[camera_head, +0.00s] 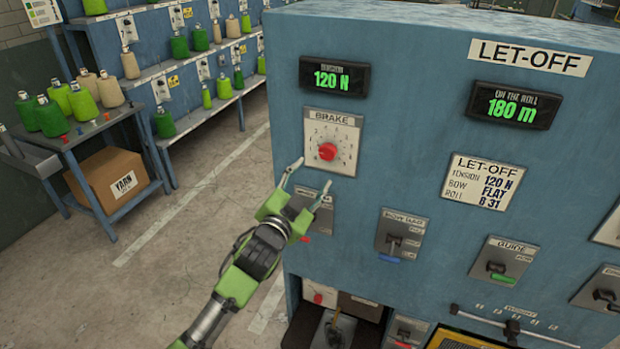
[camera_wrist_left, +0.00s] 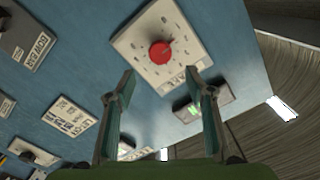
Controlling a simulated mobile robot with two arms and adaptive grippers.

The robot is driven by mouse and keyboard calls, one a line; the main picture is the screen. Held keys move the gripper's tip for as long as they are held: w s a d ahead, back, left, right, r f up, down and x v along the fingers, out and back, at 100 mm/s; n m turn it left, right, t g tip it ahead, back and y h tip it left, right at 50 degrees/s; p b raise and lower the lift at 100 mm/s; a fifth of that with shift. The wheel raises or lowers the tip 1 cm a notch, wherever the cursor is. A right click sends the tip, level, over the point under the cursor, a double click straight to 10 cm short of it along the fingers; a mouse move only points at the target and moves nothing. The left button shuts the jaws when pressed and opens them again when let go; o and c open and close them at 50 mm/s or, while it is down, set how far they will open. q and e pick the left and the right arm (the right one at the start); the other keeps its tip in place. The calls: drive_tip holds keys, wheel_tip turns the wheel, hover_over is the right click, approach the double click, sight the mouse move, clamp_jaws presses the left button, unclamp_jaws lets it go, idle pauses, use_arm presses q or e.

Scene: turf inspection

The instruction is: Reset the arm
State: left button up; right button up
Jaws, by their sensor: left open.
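My left arm reaches up from the bottom of the head view, and its green left gripper (camera_head: 308,181) is open in front of the blue let-off panel (camera_head: 425,130). The fingertips are just below the red brake knob (camera_head: 327,152) on its white dial plate (camera_head: 344,118). In the left wrist view the red knob (camera_wrist_left: 161,52) lies beyond and between the two open fingers (camera_wrist_left: 164,88), apart from them. Nothing is between the fingers. The left gripper partly hides a switch plate below the dial. My right gripper is not in view.
The panel carries green displays (camera_head: 334,76), a bow switch (camera_head: 400,236), a guide switch (camera_head: 502,262) and a slider (camera_head: 512,328). At left stand a cart (camera_head: 75,150) with yarn cones, a yarn box (camera_head: 110,182) and shelves of cones. Floor between them and the panel is clear.

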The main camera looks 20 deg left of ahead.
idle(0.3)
use_arm(q)
wheel_tip(320, 180, down, 22)
drive_tip(key=s+a+n+g+b, duration=0.1)
drive_tip(key=s+g, duration=0.2)
drive_tip(key=g, duration=0.1)
drive_tip(key=s+f+g, duration=0.1)
drive_tip(key=s+f, duration=0.3)
drive_tip(key=f, duration=0.4)
drive_tip(key=s+f+n+g+b, duration=0.1)
drive_tip(key=s+f+g, duration=0.1)
drive_tip(key=s+f, duration=0.35)
drive_tip(key=s+f+g, duration=0.1)
drive_tip(key=s+f, duration=0.1)
drive_tip(key=f, duration=0.7)
drive_tip(key=s+f+n+g, duration=0.1)
drive_tip(key=s+f+g, duration=0.2)
drive_tip(key=s+f, duration=0.5)
drive_tip(key=s+f+n+g+b, duration=0.1)
drive_tip(key=s+f+g, duration=0.2)
drive_tip(key=s+f, duration=0.6)
drive_tip(key=s+f+g+b, duration=0.1)
drive_tip(key=s+f+g, duration=0.2)
drive_tip(key=s, duration=2.3)
wheel_tip(320, 180, down, 6)
drive_tip(key=shift+s+d+r+n+y, duration=0.1)
drive_tip(key=shift+s+d+n+y, duration=0.1)
drive_tip(key=shift+s+n+y, duration=0.15)
drive_tip(key=shift+w, duration=0.2)
